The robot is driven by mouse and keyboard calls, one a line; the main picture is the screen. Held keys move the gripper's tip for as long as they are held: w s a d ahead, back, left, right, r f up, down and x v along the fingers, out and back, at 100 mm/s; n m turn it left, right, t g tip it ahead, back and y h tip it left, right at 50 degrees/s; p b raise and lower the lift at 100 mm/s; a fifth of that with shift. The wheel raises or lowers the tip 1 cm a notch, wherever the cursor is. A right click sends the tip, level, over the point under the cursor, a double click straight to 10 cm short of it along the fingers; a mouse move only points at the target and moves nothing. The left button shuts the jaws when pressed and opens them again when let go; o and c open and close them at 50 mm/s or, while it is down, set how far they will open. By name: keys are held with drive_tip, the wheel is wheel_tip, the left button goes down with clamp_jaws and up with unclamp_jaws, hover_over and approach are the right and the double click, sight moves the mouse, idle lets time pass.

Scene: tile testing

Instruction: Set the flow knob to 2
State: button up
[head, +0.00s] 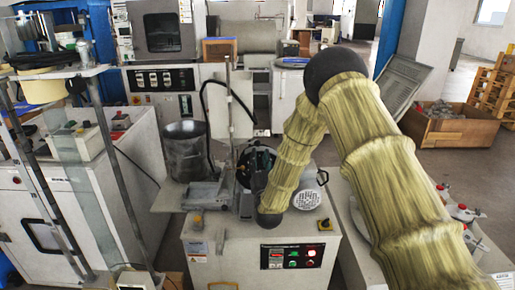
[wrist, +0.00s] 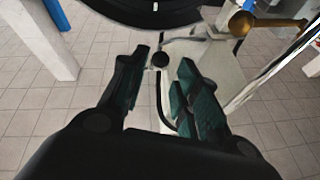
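In the wrist view my gripper (wrist: 163,62) has its two dark fingers with green pads spread apart. In the head view my sleeved arm reaches down to the grey test machine (head: 222,250), and my gripper is hard to make out among dark parts there.
A metal bucket (head: 185,150) stands behind left. The wrist view shows a large black round part (wrist: 150,12) and a brass-coloured piece (wrist: 265,25) close above the fingers.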

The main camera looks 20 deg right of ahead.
sight(258, 144)
drive_tip(key=shift+b+x, duration=0.3)
drive_tip(key=shift+x, duration=2.5)
clamp_jaws()
